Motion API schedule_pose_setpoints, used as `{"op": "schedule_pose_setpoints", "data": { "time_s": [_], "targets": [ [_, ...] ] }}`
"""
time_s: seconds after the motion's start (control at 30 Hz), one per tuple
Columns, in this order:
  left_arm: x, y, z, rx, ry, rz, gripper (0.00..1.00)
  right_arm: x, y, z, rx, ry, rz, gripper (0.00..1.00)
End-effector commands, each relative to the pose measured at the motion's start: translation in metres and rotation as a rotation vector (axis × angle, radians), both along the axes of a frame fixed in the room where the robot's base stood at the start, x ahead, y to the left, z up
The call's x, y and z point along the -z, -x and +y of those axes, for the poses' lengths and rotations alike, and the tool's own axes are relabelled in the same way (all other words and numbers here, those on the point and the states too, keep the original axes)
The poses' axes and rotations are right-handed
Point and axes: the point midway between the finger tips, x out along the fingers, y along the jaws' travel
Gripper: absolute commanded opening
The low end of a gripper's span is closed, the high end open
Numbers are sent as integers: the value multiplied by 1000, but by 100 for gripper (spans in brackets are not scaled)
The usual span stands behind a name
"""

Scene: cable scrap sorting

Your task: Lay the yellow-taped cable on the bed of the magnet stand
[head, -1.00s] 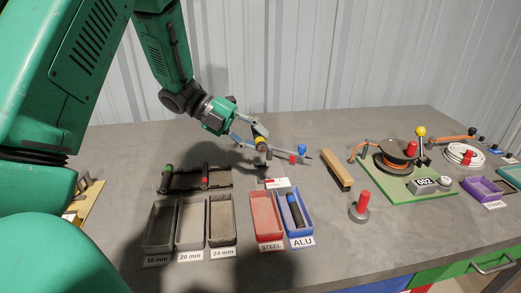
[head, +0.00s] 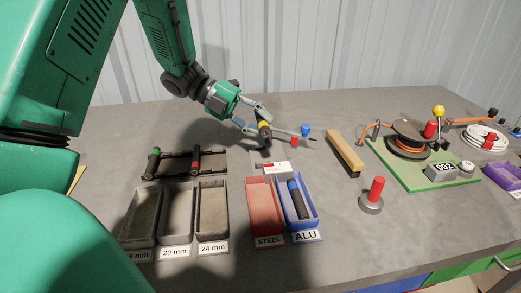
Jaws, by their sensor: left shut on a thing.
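My left gripper (head: 262,117) is shut on the yellow-taped cable (head: 264,131), a short dark piece with a yellow band. It holds the cable steeply tilted, above or just behind the magnet stand (head: 270,157); the gap between them is hard to judge. The stand appears as a small grey piece with a white and red label, behind the red and blue trays. A grey bar with a blue knob (head: 305,130) and a red block (head: 295,142) reaches right from near the gripper. The bed is partly hidden. My right gripper is out of view.
A red STEEL tray (head: 253,213) and a blue ALU tray (head: 313,205) holding a blue-banded cable stand in front. Grey size trays (head: 228,205) and a dark rack (head: 177,162) with two cables are left. A wooden block (head: 345,150) and red-handled weight (head: 371,202) are right.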

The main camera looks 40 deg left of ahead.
Motion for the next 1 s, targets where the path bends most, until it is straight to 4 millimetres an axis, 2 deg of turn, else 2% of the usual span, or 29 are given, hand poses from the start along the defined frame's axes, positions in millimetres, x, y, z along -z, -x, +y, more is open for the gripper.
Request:
{"op": "schedule_pose_setpoints", "data": {
  "time_s": [0.03, 0.1, 0.27, 0.8, 1.0],
  "targets": [
    [14, 0, 1, -1, 2, 0, 0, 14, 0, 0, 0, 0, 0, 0],
    [25, 0, 3, 0, 4, -1, 0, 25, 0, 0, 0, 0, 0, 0],
    [45, 1, 4, 0, 5, -1, 0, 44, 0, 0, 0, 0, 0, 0],
    [73, 0, 2, -1, 2, 0, 0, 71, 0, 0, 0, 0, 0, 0],
    [73, 1, 4, 0, 4, -1, 0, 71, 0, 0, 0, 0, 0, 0]
  ]
}}
